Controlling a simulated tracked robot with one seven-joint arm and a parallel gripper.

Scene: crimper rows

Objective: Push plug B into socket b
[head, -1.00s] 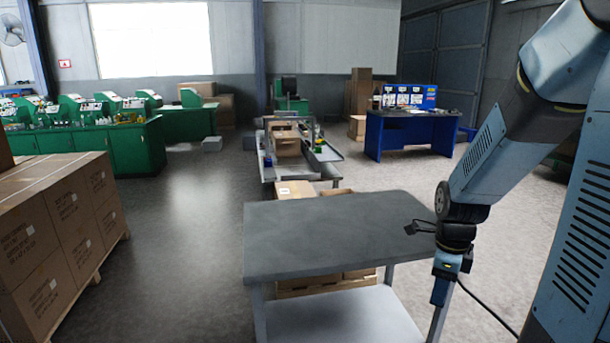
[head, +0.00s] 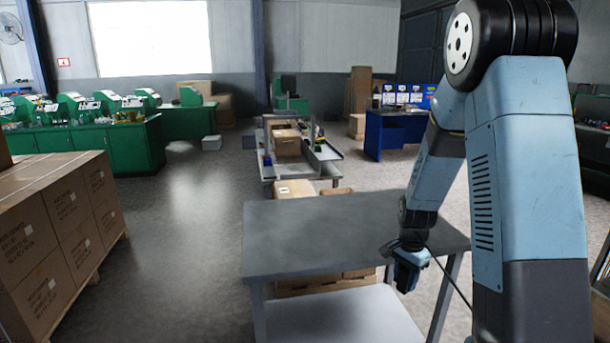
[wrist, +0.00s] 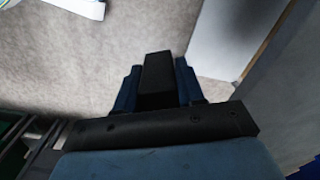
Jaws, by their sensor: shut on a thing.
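My gripper (head: 407,284) hangs at the right front corner of the grey table in the head view. In the wrist view its two blue fingers (wrist: 157,88) are shut on a black block-shaped plug (wrist: 158,72). No letter can be read on the plug, so I cannot tell from its look that it is plug B. A thin black cable (head: 452,283) runs from near the gripper down to the right. I cannot make out socket b in either view.
The grey table (head: 300,235) has a bare top and a lower shelf. Stacked cartons (head: 60,230) stand at the left. Green benches (head: 85,145) and a blue desk (head: 388,140) stand farther back. Open floor (head: 190,230) lies between the cartons and the table.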

